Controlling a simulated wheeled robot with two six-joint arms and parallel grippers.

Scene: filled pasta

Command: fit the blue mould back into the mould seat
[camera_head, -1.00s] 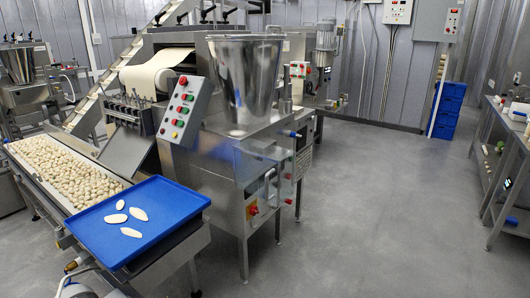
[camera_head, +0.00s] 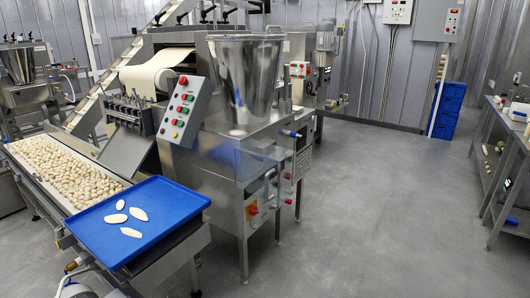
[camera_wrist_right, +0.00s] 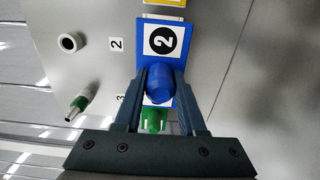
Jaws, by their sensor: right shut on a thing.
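In the right wrist view, the blue mould (camera_wrist_right: 176,38) is a blue block with a white plate marked 2. My right gripper (camera_wrist_right: 159,80) is shut on its rounded blue knob (camera_wrist_right: 160,84). A green knob (camera_wrist_right: 153,121) shows just behind the fingers, partly hidden by them. I cannot tell which part is the mould seat, nor whether the blue mould touches it. My left gripper is in neither view.
In the wrist view, a yellow piece (camera_wrist_right: 165,3) is at the top edge. A grey panel carries a label 2 (camera_wrist_right: 116,44), a dark-holed ring (camera_wrist_right: 71,42) and a green-collared nozzle (camera_wrist_right: 80,104). In the head view, a blue tray (camera_head: 165,230) stands front left; open floor (camera_head: 390,210) lies right.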

